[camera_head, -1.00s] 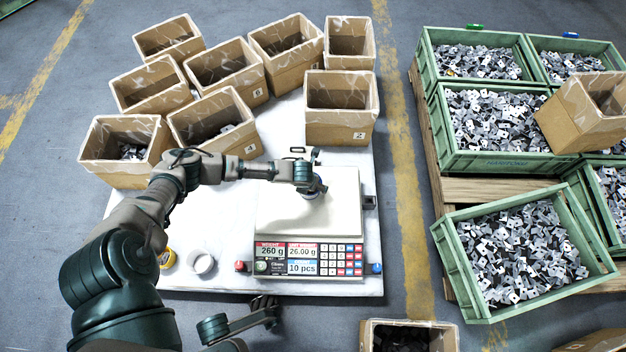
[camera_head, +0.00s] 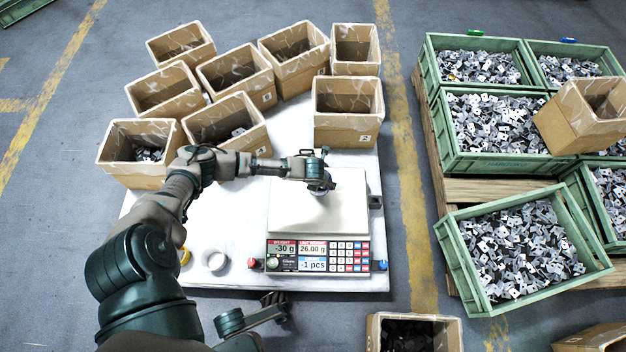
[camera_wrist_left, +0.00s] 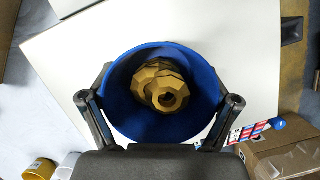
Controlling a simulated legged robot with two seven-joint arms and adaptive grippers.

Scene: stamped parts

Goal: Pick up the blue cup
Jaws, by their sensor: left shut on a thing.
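The blue cup (camera_wrist_left: 122,100) fills the middle of the left wrist view, with brass-coloured faceted parts (camera_wrist_left: 160,85) inside it. My left gripper (camera_wrist_left: 162,108) has its two fingers on opposite sides of the cup and is shut on it. In the head view my left gripper (camera_head: 317,172) is over the scale plate (camera_head: 300,215), and the cup is mostly hidden under it. The scale display (camera_head: 297,256) reads -30 g and -1 pcs. My right gripper (camera_head: 272,308) shows partly at the bottom, away from the cup; its fingers are unclear.
Several open cardboard boxes (camera_head: 348,128) stand behind and left of the scale. A white roll (camera_head: 215,260) and a yellow one (camera_head: 184,257) lie left of it. Green crates of stamped parts (camera_head: 493,162) stand on a pallet at right.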

